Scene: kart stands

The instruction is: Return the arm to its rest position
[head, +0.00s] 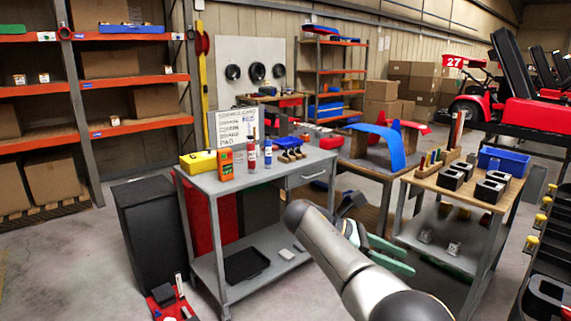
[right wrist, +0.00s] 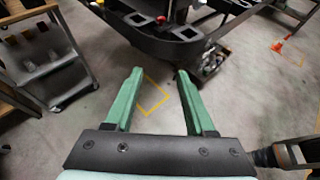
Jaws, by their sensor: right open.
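My right arm comes in from the bottom of the head view, and its green-fingered right gripper (head: 392,255) is in front of the gap between the grey workbench and the wooden-topped cart. In the right wrist view the right gripper (right wrist: 155,95) has its two green fingers wide apart, with nothing between them but the floor and a yellow floor marking (right wrist: 152,97) beyond. It is open and empty. My left gripper does not show in either view.
The grey workbench (head: 240,185) bears a yellow case, bottles and a sign. The wooden-topped cart (head: 440,185) holds black blocks and a blue bin (head: 503,161). A black cabinet (head: 150,235) stands at left. A dark kart frame (right wrist: 170,30) is ahead in the wrist view.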

